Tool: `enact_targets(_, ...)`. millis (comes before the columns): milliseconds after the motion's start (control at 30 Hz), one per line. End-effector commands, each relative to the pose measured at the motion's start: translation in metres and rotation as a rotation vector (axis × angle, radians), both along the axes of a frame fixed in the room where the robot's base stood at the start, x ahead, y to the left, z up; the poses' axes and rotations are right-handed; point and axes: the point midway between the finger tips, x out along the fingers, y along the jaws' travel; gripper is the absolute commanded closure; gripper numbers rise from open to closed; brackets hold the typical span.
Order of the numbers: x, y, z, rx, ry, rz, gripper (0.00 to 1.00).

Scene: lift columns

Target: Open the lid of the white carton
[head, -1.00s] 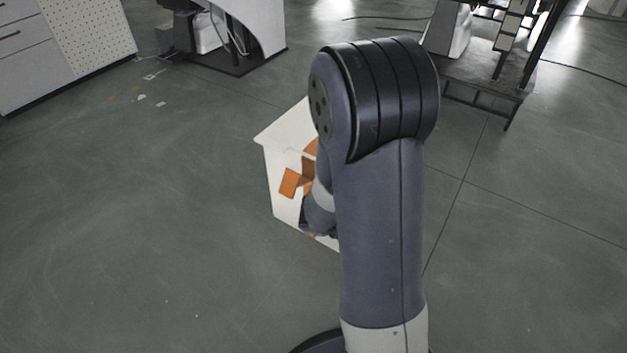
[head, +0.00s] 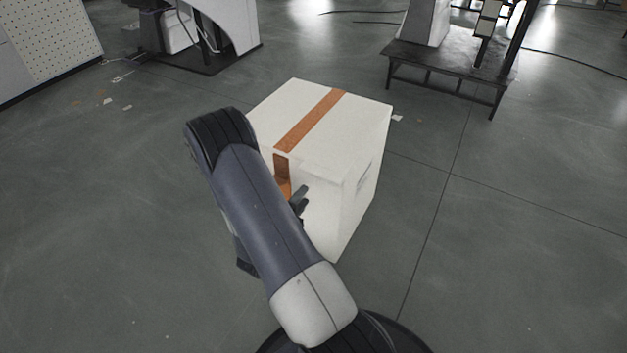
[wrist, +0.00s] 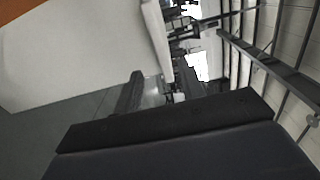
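The white carton (head: 345,115) stands on the floor in the middle of the head view. Its top looks closed, with a brown tape strip (head: 312,120) across it and more tape down the near face. My gripper (head: 300,200) is low in front of the near face, below the lid edge, partly hidden by my arm. In the wrist view the carton (wrist: 80,55) fills the upper left, with its rim beside my gripper (wrist: 162,88). The two fingers are apart with nothing seen between them. Contact with the carton cannot be told.
A dark low platform (head: 450,70) stands at the back right. A white bench (head: 230,30) stands at the back left, with a cabinet (head: 50,40) at the far left. Small scraps lie on the floor at the left. The floor right of the carton is clear.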

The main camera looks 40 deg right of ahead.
Motion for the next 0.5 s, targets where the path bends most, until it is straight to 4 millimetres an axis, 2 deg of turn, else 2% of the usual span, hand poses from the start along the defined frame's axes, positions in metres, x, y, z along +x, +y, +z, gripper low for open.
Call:
enact_targets(300, 0.020, -0.053, -0.002, 0.001, -0.005, -0.005, 0.62)
enact_targets(500, 0.031, -0.076, -0.001, 0.001, -0.005, -0.003, 0.62)
